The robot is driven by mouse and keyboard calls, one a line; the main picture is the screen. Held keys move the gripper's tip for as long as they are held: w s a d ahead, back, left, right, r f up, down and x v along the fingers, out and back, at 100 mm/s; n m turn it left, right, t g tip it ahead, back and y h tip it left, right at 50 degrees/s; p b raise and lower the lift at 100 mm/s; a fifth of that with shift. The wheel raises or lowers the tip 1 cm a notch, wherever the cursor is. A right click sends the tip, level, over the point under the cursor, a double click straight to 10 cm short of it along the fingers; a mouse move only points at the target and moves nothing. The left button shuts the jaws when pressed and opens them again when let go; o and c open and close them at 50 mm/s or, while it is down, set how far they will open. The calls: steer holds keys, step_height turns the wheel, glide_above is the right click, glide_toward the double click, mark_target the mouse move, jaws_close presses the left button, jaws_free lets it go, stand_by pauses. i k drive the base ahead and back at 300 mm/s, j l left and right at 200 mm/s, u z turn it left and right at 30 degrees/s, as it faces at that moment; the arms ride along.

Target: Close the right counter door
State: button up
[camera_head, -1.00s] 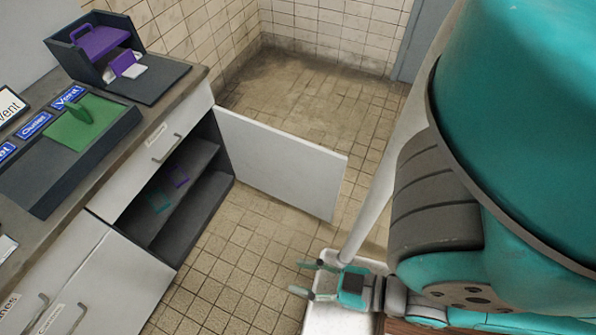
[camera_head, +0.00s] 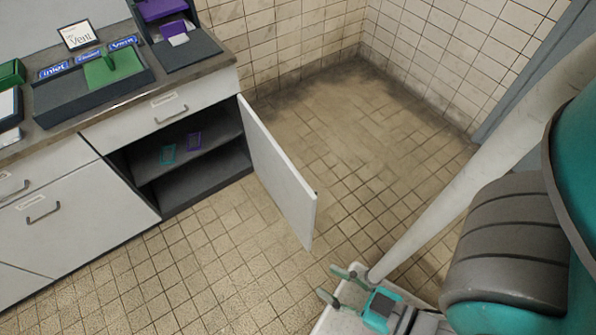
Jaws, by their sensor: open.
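The right counter door (camera_head: 279,180) is a white panel that stands wide open, hinged at the right end of the counter and swung out over the floor. Its outer free edge is toward my side. My gripper (camera_head: 340,285) is open and empty, low at the bottom of the view, to the right of and nearer than the door's free edge. The two are apart.
The counter top (camera_head: 215,70) bears a dark tray with a green piece (camera_head: 113,66) and a dark box with purple parts (camera_head: 162,10). White drawers (camera_head: 168,110) are shut. The tiled floor (camera_head: 215,265) before the cabinet is clear. Tiled walls stand behind.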

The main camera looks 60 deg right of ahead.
mark_target(296, 199)
steer(key=l, duration=0.4)
steer(key=k+l+u, duration=0.1)
steer(key=l, duration=0.3)
steer(key=k+l, duration=0.15)
steer(key=l, duration=0.2)
steer(key=k+l+u, duration=0.1)
steer(key=l, duration=0.3)
steer(key=k+l, duration=0.1)
steer(key=l, duration=0.3)
steer(key=k+l+u, duration=0.1)
steer(key=l, duration=0.3)
steer(key=l+u, duration=0.25)
steer(key=l, duration=0.5)
steer(key=k+l+u, duration=0.2)
steer(key=l, duration=0.5)
steer(key=j+z, duration=0.15)
